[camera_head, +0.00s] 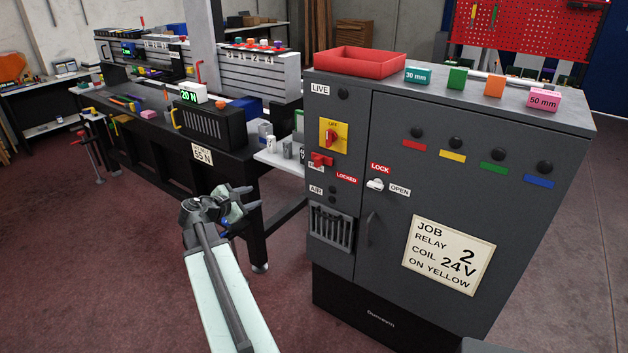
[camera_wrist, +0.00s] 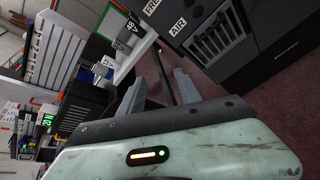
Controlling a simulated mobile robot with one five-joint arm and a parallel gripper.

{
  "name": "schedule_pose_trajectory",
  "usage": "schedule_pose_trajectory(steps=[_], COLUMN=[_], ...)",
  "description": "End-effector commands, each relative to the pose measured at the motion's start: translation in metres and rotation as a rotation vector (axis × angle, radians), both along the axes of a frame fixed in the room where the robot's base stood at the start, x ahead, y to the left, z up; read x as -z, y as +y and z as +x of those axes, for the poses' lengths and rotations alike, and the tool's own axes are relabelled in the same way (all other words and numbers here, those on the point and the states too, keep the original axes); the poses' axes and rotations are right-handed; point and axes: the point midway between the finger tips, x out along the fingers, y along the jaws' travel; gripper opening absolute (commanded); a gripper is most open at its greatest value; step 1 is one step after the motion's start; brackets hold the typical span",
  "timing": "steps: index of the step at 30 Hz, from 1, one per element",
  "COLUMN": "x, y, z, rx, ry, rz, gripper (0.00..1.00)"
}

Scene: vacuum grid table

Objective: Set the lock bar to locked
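The dark grey cabinet (camera_head: 480,200) stands right of centre in the head view. A small red bar (camera_head: 321,159), apparently the lock bar, is on its left panel below a yellow plate with a red rotary switch (camera_head: 333,135). The bar lies over part of a white label, up and left of the red LOCKED label (camera_head: 346,180). My gripper (camera_head: 251,197) is left of the cabinet and lower than the bar, clear of both. It is open and empty; the wrist view shows its two fingers apart (camera_wrist: 160,93). The bar is not clearly visible there.
A white door latch (camera_head: 375,184) sits between LOCK and OPEN labels. A vent (camera_head: 331,228) is below the AIR label. A dark workbench (camera_head: 185,140) with devices stands behind and left, its pale shelf (camera_head: 277,160) close to the cabinet. Red-brown floor is open in front.

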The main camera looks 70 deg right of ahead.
Motion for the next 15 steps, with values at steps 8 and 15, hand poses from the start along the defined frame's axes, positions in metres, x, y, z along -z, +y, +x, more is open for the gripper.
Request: schedule_pose_trajectory(steps=[8,15], x=[-0.041,-0.048], y=[-0.121,-0.128], z=[-0.121,-0.127], rx=[-0.013,-0.016], ry=[0.653,0.705], rz=[-0.211,-0.219], gripper=[0.4,0.4])
